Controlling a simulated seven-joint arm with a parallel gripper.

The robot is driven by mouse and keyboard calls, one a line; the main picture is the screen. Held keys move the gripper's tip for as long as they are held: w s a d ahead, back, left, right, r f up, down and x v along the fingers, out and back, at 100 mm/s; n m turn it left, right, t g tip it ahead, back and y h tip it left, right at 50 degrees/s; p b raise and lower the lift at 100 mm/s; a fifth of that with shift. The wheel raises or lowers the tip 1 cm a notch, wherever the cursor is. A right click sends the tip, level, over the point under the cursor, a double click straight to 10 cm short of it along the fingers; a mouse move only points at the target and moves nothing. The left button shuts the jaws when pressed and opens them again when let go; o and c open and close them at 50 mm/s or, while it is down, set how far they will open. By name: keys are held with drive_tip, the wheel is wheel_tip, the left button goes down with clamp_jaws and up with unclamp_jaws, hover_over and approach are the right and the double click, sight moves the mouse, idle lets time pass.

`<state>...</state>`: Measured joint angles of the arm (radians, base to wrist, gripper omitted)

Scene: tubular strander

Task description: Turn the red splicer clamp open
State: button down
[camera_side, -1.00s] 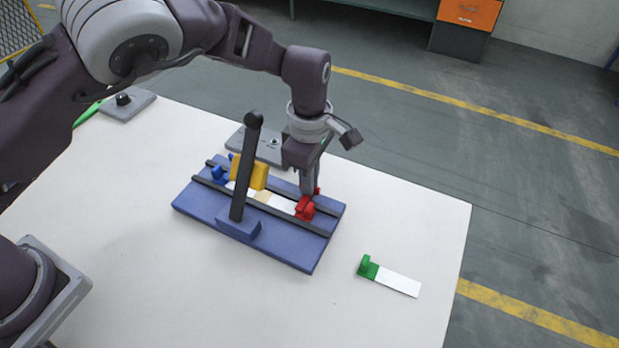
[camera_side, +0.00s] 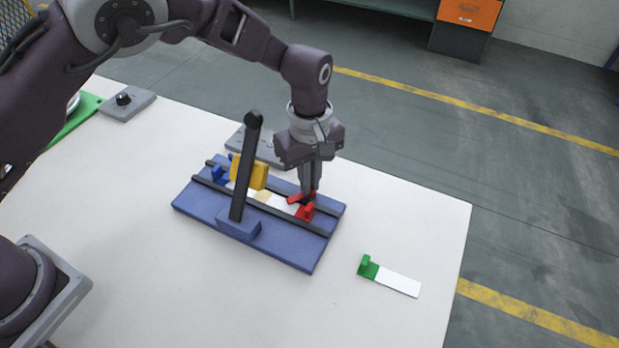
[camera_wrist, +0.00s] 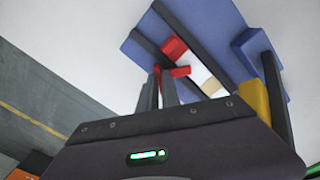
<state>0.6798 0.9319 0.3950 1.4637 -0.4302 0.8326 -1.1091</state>
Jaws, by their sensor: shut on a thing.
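The red splicer clamp (camera_side: 305,212) sits at the right end of the blue splicer base (camera_side: 280,247). Its red lever (camera_side: 296,198) now sticks out to the left of my fingertips, apart in direction from the red block. My gripper (camera_side: 308,193) points down and is shut on the red lever. In the wrist view my fingertips (camera_wrist: 162,82) pinch the red lever (camera_wrist: 180,72), and the red block (camera_wrist: 173,47) shows beyond them. The fingers partly hide the lever in the side view.
A tall black handle (camera_side: 245,170) stands on the near side of the base, beside a yellow block (camera_side: 249,172). A white strip (camera_side: 282,204) lies between the dark rails. A green tab with a white strip (camera_side: 398,282) lies apart on the table's right.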

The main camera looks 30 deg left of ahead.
drive_tip(key=m, duration=0.5)
drive_tip(key=shift+m, duration=0.3)
drive_tip(key=m, duration=0.5)
drive_tip(key=shift+m, duration=0.4)
drive_tip(key=c, duration=1.6)
unclamp_jaws()
drive_tip(key=shift+o, duration=0.2)
wheel_tip(320, 180, up, 7)
drive_tip(key=shift+r, duration=0.1)
